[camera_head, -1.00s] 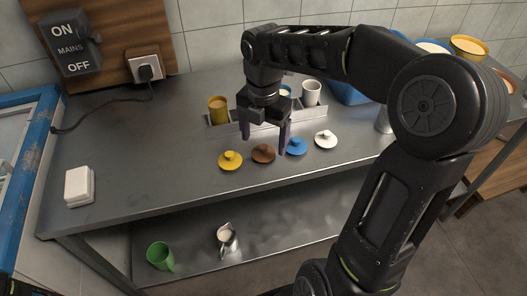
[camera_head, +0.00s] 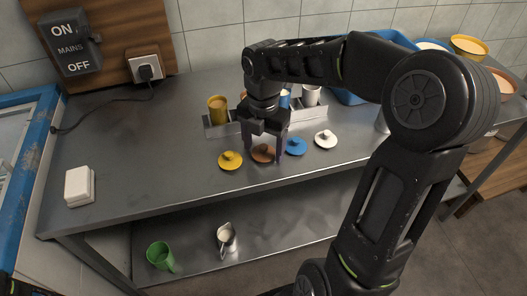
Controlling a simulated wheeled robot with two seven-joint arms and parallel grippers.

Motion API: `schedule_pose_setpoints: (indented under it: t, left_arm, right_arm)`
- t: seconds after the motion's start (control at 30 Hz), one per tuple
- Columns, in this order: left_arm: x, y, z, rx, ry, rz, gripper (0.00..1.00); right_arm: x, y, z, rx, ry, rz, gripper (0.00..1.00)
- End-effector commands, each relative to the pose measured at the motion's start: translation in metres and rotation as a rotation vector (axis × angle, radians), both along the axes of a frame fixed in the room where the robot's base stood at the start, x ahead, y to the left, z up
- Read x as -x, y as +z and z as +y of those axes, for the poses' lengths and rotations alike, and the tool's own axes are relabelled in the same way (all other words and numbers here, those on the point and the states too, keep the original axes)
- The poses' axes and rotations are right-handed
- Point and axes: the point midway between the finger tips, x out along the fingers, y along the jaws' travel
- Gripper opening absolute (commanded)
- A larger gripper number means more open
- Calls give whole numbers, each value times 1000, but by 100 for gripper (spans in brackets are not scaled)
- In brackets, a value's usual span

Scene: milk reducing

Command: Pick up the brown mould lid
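The brown mould lid (camera_head: 262,154) lies on the steel counter, between the yellow lid (camera_head: 230,160) and the blue lid (camera_head: 296,146). My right gripper (camera_head: 264,157) points down over the brown lid, with one finger on each side of it. Its fingers are spread apart, with the tips low near the counter. I cannot tell whether they touch the lid. Part of the brown lid is hidden by the gripper. My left gripper is not in view.
A white lid (camera_head: 326,138) lies right of the blue one. Behind the lids stands a metal rack (camera_head: 222,130) with a yellow cup (camera_head: 217,110) and other cups. A white block (camera_head: 79,187) lies at the left. The counter between is clear.

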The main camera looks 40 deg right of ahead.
Motion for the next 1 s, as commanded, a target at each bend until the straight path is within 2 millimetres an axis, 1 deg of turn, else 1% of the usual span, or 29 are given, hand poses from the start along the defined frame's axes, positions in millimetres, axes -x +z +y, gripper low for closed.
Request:
schedule_pose_setpoints:
  t: [0.03,0.07,0.63,0.87,1.0]
  left_arm:
    - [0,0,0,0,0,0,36]
    - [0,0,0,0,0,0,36]
    - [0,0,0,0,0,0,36]
    - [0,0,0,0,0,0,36]
    - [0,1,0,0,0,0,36]
  right_arm:
    - [0,0,0,0,0,0,66]
    - [0,0,0,0,0,0,64]
    - [0,0,0,0,0,0,17]
    - [0,1,0,0,0,0,16]
    - [-1,9,0,0,-1,-4,16]
